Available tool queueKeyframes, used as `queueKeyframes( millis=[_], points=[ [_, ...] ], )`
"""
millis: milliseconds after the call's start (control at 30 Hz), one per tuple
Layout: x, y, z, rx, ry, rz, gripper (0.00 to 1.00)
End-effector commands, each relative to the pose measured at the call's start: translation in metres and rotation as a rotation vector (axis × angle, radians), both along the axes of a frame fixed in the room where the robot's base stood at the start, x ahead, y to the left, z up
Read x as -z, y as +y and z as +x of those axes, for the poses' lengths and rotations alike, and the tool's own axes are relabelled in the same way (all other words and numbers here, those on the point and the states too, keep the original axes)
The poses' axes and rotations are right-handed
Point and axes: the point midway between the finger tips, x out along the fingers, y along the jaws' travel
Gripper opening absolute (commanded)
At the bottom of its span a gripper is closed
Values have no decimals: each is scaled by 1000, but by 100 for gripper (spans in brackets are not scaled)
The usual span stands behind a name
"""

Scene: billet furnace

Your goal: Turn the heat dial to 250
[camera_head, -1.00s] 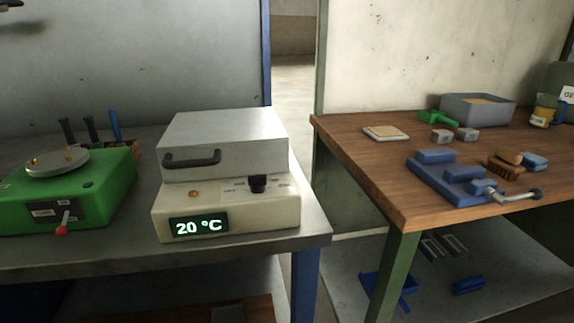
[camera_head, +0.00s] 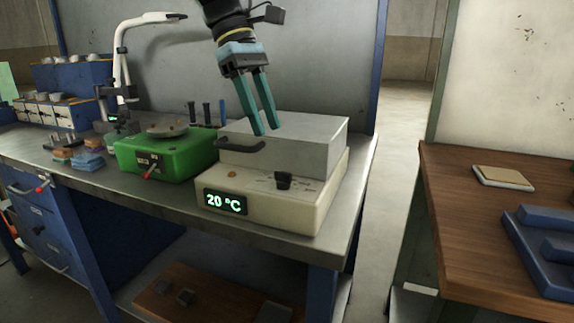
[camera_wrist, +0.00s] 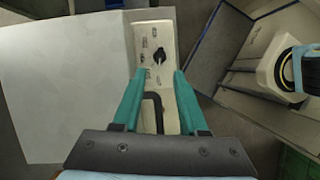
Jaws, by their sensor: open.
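The billet furnace (camera_head: 318,204) is a cream box with a grey lid (camera_head: 300,140) and a black lid handle (camera_head: 243,146), on the metal bench. Its black heat dial (camera_head: 283,180) is on the sloped front panel, right of the display (camera_head: 225,202), which reads 20 °C. The dial also shows in the wrist view (camera_wrist: 159,57), with small marks around it that are too small to read. My gripper (camera_head: 266,131) is open and empty, pointing down above the lid near the handle. In the wrist view its teal fingers (camera_wrist: 154,82) lie on either side of the handle, apart from the dial.
A green machine (camera_head: 165,155) with a round plate stands left of the furnace, with tool handles (camera_head: 207,112) behind it. A white lamp arm (camera_head: 122,60) rises further left. A wooden table (camera_head: 470,215) stands right, across a gap.

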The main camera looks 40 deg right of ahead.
Motion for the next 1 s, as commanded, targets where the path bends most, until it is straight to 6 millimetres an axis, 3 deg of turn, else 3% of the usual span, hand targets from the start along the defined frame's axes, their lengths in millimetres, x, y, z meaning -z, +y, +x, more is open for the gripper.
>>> queueKeyframes(
  millis=[200,400,867,1000],
  points=[
    [40,-6,-16,3,3,3,42],
    [67,-10,-26,2,1,1,42],
    [79,-12,-30,2,-1,0,42],
    [78,-12,-30,1,-1,0,28]
  ],
)
